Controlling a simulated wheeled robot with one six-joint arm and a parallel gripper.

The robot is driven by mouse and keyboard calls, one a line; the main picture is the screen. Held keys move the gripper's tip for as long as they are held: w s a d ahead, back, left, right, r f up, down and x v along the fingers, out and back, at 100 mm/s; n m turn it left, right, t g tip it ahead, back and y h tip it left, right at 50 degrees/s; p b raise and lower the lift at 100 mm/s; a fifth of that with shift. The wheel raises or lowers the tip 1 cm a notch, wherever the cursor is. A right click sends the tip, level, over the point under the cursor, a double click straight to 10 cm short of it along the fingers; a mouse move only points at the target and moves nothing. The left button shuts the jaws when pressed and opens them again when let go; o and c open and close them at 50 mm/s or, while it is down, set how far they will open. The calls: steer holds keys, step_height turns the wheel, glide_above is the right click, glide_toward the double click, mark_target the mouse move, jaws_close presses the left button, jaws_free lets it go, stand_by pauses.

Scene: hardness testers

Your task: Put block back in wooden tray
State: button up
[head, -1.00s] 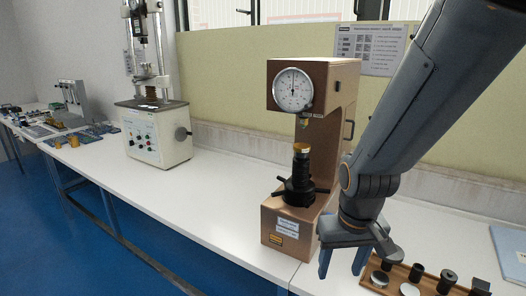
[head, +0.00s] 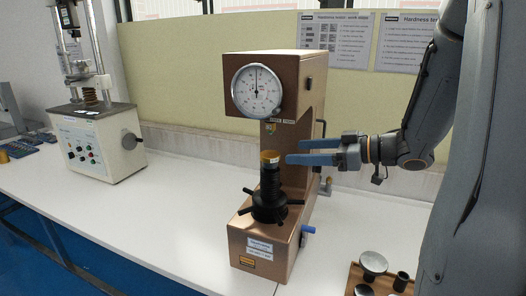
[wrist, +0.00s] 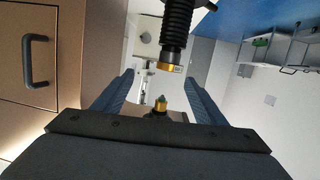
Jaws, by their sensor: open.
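A small round gold-coloured block (head: 270,156) sits on top of the black screw column of the brown hardness tester (head: 250,215), below its tip. It also shows in the wrist view (wrist: 171,68), at the end of the column, with a pale mark on its side. My gripper (head: 295,151) is open and empty. It lies level, right of the block, its blue fingers pointing left at about block height. In the wrist view the block is beyond the fingertips, roughly between them and not touched. The wooden tray (head: 351,281) is partly in view at the bottom right.
A silver disc (head: 373,263) and a black cylinder (head: 401,281) are in the tray. The tester's dial head (head: 258,90) overhangs the block. Handles (head: 249,191) stick out around the column. A white tester (head: 98,140) stands at left; the bench between is clear.

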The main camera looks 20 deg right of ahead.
mark_target(270, 154)
steer(key=shift+n+g+y, duration=0.3)
steer(key=shift+g+y, duration=0.1)
steer(key=shift+y, duration=0.2)
steer(key=p+x, duration=0.1)
steer(key=x, duration=0.4)
steer(key=s+p+x, duration=0.1)
steer(key=x, duration=0.1)
steer(key=shift+w+a+f+p, duration=0.1)
steer(key=shift+a+p, duration=0.2)
steer(key=shift+a, duration=0.25)
steer(key=c, duration=1.4)
steer(key=shift+c, duration=0.4)
